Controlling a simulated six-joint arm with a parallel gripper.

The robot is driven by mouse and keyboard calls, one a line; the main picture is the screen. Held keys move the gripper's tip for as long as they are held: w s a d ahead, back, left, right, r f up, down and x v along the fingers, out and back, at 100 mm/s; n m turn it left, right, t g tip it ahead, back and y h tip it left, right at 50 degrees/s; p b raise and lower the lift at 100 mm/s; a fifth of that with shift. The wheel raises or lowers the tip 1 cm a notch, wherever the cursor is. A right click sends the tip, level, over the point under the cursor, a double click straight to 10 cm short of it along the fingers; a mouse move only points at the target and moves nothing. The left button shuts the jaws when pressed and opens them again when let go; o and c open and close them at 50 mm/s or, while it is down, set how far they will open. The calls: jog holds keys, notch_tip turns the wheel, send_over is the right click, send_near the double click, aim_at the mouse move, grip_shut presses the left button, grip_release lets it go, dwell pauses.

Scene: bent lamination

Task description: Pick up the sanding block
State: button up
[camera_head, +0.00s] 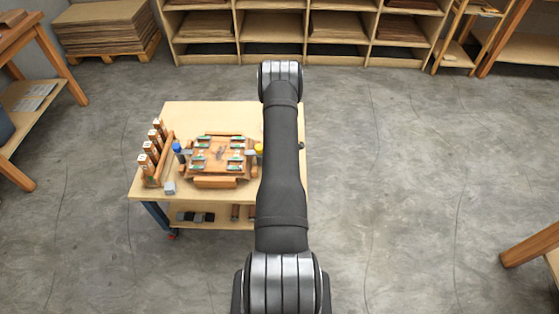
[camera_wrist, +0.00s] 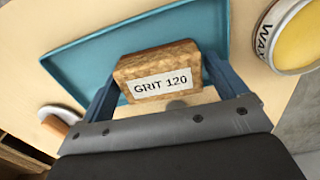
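The sanding block (camera_wrist: 158,72) is a brown, cork-like block with a white label reading "GRIT 120", seen in the wrist view. My gripper (camera_wrist: 160,88) has its two blue fingers against the block's left and right sides, shut on it. The block overlaps the near edge of a teal tray (camera_wrist: 85,60), and bare tabletop with a small shadow shows below it. How high the block is above the surface is hard to tell. In the head view my arm hides the block, the tray and my gripper.
A round tin marked "WAX" (camera_wrist: 294,35) stands right of the tray. A white and brown object (camera_wrist: 58,118) lies at the left.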

jog(key=c, duration=0.7)
jog(key=shift+r, duration=0.15)
jog(key=shift+r, duration=0.5)
jog(key=r, duration=0.2)
jog(key=d+r, duration=0.1)
jog(key=shift+s+d+r, duration=0.1)
jog(key=shift+s+r, duration=0.15)
jog(key=shift+r, duration=0.05)
jog(key=s+d+r, duration=0.1)
jog(key=d+r, duration=0.1)
jog(key=d, duration=0.1)
jog(key=s+d+r, duration=0.2)
jog(key=d, duration=0.1)
jog(key=s+d+r, duration=0.2)
jog(key=d, duration=0.1)
jog(key=shift+s+r, duration=0.1)
